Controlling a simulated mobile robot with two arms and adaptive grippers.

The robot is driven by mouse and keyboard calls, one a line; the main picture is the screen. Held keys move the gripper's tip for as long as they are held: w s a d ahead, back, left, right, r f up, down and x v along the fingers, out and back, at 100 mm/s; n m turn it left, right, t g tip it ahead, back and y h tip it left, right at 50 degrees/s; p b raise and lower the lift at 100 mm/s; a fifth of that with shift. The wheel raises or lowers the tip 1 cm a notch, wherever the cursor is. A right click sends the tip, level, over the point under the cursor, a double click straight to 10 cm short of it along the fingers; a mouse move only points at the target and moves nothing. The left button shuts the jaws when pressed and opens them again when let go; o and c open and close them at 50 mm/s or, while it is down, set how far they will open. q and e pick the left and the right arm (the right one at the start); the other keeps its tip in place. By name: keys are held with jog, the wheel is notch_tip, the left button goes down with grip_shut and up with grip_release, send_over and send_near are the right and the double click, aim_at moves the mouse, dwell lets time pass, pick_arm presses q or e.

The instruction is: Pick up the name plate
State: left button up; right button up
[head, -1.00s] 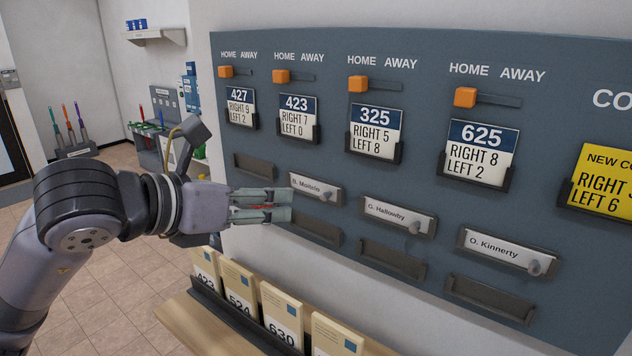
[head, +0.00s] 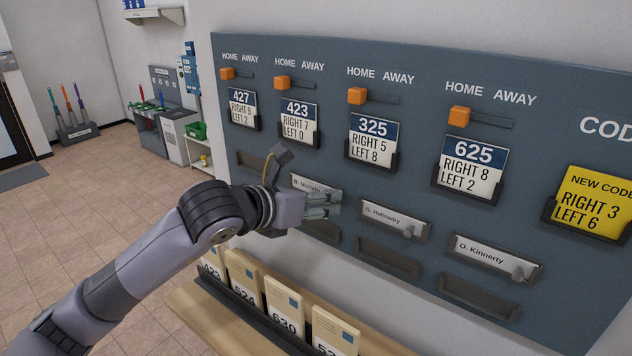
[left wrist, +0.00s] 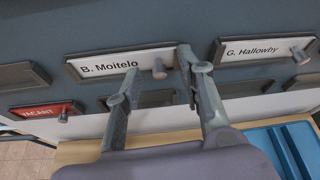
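A white name plate reading B. Moitelo (left wrist: 105,65) sits in an upper slot of the grey board, with a small knob (left wrist: 159,69) at its right end. In the head view the plate (head: 308,185) is partly covered by my left gripper (head: 334,204). In the left wrist view the fingers of my left gripper (left wrist: 156,64) are apart and empty, one on each side of the knob. I cannot tell if they touch the board. The plates G. Hallowby (head: 392,220) and O. Kinnerty (head: 490,256) sit to the right. My right gripper is not in view.
A red VACANT plate (left wrist: 45,110) sits in the lower left slot; the lower slots beside it are empty. A wooden shelf (head: 215,318) with numbered envelopes (head: 284,307) juts out below the board. Cards and orange sliders (head: 357,96) are above. Open floor lies left.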

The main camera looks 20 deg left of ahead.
pick_arm(q)
jog(key=shift+c, duration=0.5)
grip_shut()
jog(key=shift+r, duration=0.15)
